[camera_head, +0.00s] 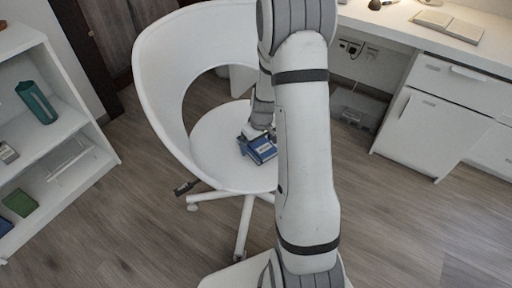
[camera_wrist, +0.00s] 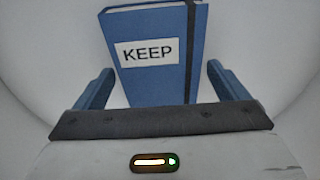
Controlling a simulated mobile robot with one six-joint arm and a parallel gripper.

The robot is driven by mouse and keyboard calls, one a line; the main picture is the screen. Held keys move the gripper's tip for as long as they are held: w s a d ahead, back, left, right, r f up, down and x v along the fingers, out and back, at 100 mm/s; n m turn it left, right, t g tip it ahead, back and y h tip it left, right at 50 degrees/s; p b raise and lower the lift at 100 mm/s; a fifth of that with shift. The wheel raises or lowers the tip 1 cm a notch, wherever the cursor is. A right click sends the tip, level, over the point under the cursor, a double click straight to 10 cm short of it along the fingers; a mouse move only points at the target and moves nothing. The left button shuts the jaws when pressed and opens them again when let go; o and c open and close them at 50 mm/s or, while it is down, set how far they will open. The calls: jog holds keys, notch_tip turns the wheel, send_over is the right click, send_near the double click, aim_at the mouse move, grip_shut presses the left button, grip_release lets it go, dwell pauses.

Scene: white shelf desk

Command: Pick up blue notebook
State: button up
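The blue notebook (camera_wrist: 155,80) fills the middle of the wrist view, with a white label reading "KEEP" and a dark elastic band along its right side. In the head view the notebook (camera_head: 263,151) is on the seat of the white chair, partly hidden by my arm. My gripper (camera_wrist: 162,84) is open, with one blue finger on each side of the notebook. Gaps show between the fingers and the notebook, so it is not held. The notebook's lower end is hidden behind the gripper body.
The white swivel chair (camera_head: 160,75) has a curved back around the seat's left and far sides. A white shelf (camera_head: 75,130) with a teal bottle (camera_head: 37,102) and small books stands at left. A white desk (camera_head: 440,60) with drawers is at right. Floor is clear between chair and desk.

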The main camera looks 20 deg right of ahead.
jog(key=c, duration=0.9)
jog(key=shift+r, duration=0.15)
